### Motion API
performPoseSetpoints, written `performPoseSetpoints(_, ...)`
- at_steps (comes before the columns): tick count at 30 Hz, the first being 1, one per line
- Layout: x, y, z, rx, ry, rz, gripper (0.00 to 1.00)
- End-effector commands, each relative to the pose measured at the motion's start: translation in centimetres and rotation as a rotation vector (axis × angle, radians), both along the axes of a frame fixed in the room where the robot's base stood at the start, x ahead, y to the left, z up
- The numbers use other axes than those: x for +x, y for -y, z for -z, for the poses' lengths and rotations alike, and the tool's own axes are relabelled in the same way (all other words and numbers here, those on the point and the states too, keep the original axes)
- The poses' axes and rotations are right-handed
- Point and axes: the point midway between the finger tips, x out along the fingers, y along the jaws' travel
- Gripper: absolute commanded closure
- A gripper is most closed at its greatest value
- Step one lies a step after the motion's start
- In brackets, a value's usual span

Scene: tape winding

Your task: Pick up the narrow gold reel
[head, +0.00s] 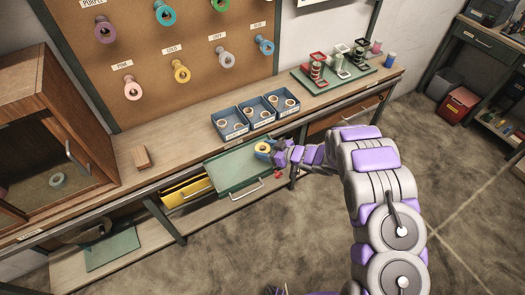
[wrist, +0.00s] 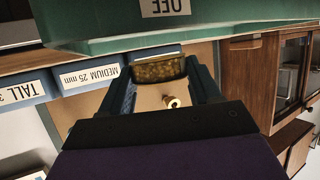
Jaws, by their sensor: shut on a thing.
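The gold reel (head: 263,148) is in my gripper (head: 269,150), above the right end of the green tray. In the wrist view the reel (wrist: 160,69) sits edge-on between the two dark teal fingers of my gripper (wrist: 162,75). The fingers are shut on its sides.
The green tray (head: 230,178) sticks out from the bench front, beside a yellow drawer (head: 187,190). Blue bins (head: 229,133) with reels stand on the bench just behind. A wooden cabinet (head: 70,130) is at left, and a green board with spool stands (head: 347,78) at right.

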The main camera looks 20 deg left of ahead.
Motion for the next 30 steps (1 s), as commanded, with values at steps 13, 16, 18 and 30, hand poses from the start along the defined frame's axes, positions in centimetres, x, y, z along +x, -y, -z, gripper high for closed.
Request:
performPoseSetpoints(13,-0.5,11.2,-1.0,0.001,-0.004,0.007,0.67)
performPoseSetpoints(16,-0.6,12.7,-1.1,0.001,-0.002,0.004,0.67)
performPoseSetpoints(18,-0.7,13.4,-1.2,0.002,-0.003,0.003,0.67)
performPoseSetpoints(30,-0.8,14.6,-1.3,0.001,-0.002,0.001,0.67)
